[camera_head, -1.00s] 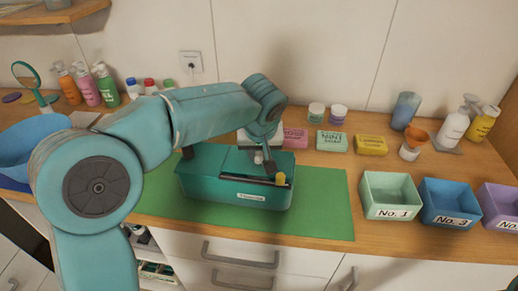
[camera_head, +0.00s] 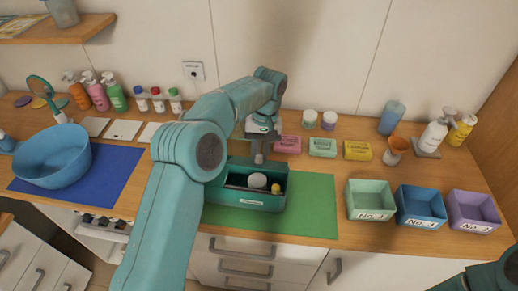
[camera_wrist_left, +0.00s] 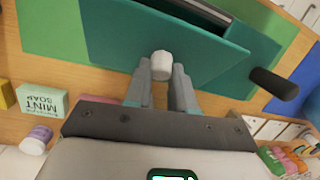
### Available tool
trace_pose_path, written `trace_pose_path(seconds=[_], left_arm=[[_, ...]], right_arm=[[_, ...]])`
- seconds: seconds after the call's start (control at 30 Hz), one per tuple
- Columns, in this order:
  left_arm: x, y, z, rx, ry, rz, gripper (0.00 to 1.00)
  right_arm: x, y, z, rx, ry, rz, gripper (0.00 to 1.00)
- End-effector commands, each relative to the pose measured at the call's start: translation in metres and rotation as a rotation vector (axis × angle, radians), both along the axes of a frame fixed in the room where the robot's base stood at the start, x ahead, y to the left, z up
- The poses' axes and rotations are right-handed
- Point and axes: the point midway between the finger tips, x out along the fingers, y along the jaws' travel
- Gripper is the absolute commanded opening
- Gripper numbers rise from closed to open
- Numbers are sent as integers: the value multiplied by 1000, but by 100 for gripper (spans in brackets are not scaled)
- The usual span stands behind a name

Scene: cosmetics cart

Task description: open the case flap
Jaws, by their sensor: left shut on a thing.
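The teal case (camera_head: 235,198) stands on the green mat, with its top opening uncovered. A pale round thing (camera_head: 257,181) and a small yellow thing (camera_head: 276,188) show in it. My left gripper (camera_head: 258,158) is at the back edge of the case. In the left wrist view my left gripper (camera_wrist_left: 161,80) has its fingers on both sides of a white knob (camera_wrist_left: 162,64) on the teal flap (camera_wrist_left: 115,35), shut on it. The flap is raised at the back, and my arm partly hides it in the head view. My right gripper is out of view.
Pink, green and yellow soap boxes (camera_head: 322,147) and two small jars stand behind the green mat (camera_head: 315,200). Three open bins (camera_head: 372,214) stand to the right. A blue bowl (camera_head: 50,165) is at the left. Bottles line the wall.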

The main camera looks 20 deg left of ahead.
Motion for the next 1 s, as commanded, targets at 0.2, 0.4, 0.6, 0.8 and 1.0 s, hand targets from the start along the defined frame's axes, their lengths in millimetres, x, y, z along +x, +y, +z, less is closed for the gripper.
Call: trace_pose_path(seconds=[0.2, 0.4, 0.6, 0.8, 1.0], left_arm=[[3, 1, 1, -11, 42, 2, 0], [4, 1, 2, -15, 57, 2, 0], [4, 1, 2, -14, 58, 2, 0], [4, 1, 2, -14, 57, 2, 44], [4, 1, 2, -13, 57, 2, 51]], right_arm=[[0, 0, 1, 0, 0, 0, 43], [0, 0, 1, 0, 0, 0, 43], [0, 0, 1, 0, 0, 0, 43], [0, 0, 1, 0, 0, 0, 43], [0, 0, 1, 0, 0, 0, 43]])
